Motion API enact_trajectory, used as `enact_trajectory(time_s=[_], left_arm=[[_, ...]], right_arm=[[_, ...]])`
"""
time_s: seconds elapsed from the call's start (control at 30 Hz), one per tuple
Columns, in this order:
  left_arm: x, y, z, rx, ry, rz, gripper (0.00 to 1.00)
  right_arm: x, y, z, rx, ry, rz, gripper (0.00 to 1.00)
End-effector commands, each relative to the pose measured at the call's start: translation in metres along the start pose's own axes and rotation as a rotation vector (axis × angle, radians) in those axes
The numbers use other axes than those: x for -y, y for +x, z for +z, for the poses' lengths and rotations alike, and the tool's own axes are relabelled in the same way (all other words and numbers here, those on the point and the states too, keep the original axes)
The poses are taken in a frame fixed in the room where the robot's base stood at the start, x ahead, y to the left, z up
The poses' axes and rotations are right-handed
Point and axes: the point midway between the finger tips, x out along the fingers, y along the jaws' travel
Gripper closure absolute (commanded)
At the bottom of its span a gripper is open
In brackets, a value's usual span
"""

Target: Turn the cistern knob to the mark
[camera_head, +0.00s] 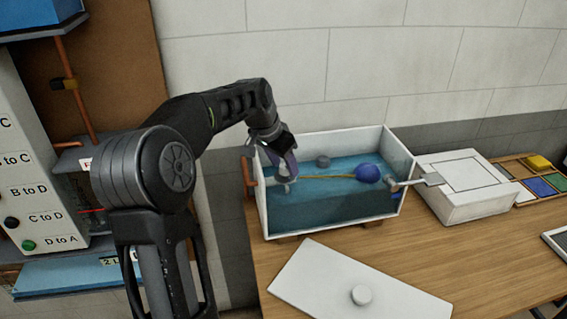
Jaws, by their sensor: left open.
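The cistern (385,226) is a white open box with blue water, standing on a wooden table. Inside, a blue ball float (368,172) sits at the right end of a thin yellow rod (330,177). A round grey piece (322,161) shows near the back wall. A small pale fitting (285,188) shows at the left end, below my left gripper (284,178). My left gripper is open and reaches down inside the cistern's left end, close to that fitting; I cannot tell if they touch. No mark is readable, and the gripper hides part of that corner. My right gripper is out of view.
A white lid (320,283) with a round knob (361,295) lies in front of the cistern. A white box (462,203) stands to the right, with a lever (408,183) between. A tray with coloured squares (540,186) lies farther right. A labelled panel (35,190) stands left.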

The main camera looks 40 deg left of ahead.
Motion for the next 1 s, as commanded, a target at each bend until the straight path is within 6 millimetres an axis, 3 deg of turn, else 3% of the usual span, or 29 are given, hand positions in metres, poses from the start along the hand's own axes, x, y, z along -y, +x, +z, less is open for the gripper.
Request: enact_trajectory(time_s=[0.17, 0.53, 1.0], left_arm=[[0.001, -0.014, -0.001, -0.004, 0.000, -0.002, 0.50], [0.001, -0.070, -0.001, -0.004, 0.000, -0.002, 0.50], [0.000, -0.077, 0.000, -0.001, 0.000, 0.000, 0.50]], right_arm=[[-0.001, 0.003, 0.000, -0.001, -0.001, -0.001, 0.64], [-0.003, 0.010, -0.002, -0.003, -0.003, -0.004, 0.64], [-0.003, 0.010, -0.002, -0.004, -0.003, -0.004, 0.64]])
